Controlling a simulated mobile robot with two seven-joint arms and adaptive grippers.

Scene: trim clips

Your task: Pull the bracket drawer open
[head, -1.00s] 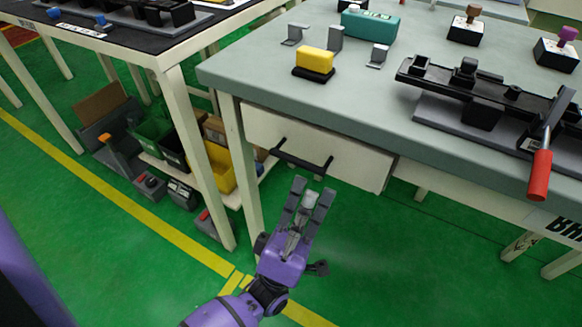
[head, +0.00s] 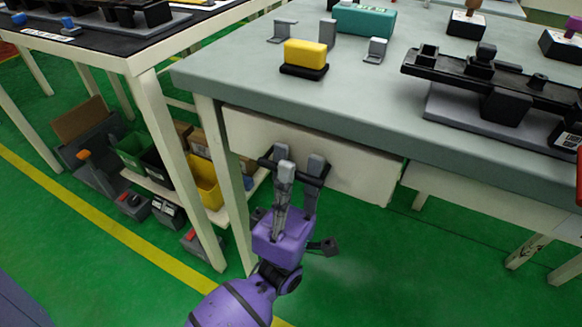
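The bracket drawer (head: 355,170) has a cream front panel and sits under the near edge of the grey-green tabletop; its front looks about level with the table edge. Its black bar handle (head: 265,162) runs across the front. My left gripper (head: 300,167) is at the handle, with its grey fingers spread apart and overlapping the bar in the head view. The fingers hide much of the bar, and I cannot tell whether they touch it. My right gripper is not in view.
On the tabletop (head: 225,75) are a yellow block (head: 305,54) on a black base, grey metal brackets (head: 376,50), a teal box (head: 365,20) and a black clip fixture (head: 500,85). A table leg (head: 232,190) stands left of the gripper; bins (head: 205,182) sit beyond it.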

